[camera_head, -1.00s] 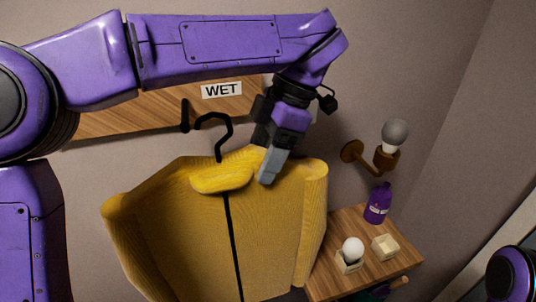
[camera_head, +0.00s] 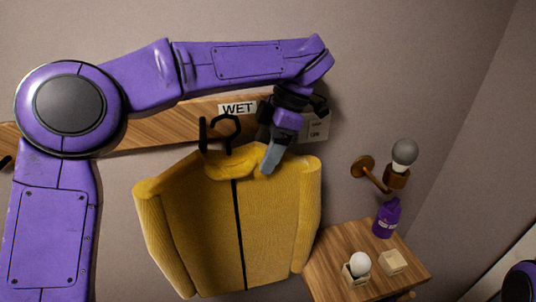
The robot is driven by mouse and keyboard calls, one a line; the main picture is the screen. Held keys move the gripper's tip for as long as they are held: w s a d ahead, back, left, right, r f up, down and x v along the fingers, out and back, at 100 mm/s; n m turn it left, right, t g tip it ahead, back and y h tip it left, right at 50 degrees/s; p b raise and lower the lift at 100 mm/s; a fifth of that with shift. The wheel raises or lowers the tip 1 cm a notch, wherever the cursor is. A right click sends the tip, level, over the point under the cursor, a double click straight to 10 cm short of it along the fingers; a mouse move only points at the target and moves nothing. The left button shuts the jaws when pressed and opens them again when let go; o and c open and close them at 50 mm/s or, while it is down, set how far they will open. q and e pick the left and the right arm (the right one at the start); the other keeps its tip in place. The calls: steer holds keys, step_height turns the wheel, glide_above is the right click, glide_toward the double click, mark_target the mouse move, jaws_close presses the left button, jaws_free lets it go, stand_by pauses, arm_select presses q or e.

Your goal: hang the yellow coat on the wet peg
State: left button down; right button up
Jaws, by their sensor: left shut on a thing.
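The yellow coat (camera_head: 198,225) hangs upright below my left gripper, in front of the wall. Its black hanger hook (camera_head: 238,128) rises above the collar. My left gripper (camera_head: 271,158) is shut on the coat at the collar's right side. I cannot tell whether hook and peg touch. My right gripper is not in view.
A wall lamp with a grey bulb (camera_head: 404,152) sticks out right of the coat. Below it, a wooden shelf (camera_head: 325,262) carries a purple bottle (camera_head: 386,221), a white ball (camera_head: 359,264) in a holder and an empty pale holder (camera_head: 393,262).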

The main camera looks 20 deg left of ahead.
mark_target(249, 145)
arm_select(q)
steer(key=shift+a, duration=0.4)
steer(key=shift+s+a+r, duration=0.1)
steer(key=shift+s+a, duration=1)
steer(key=shift+a, duration=0.2)
steer(key=shift+s+a+f+b, duration=0.15)
steer(key=shift+f+b, duration=0.35)
steer(key=shift+f, duration=0.3)
steer(key=shift+c, duration=0.6)
jaws_free()
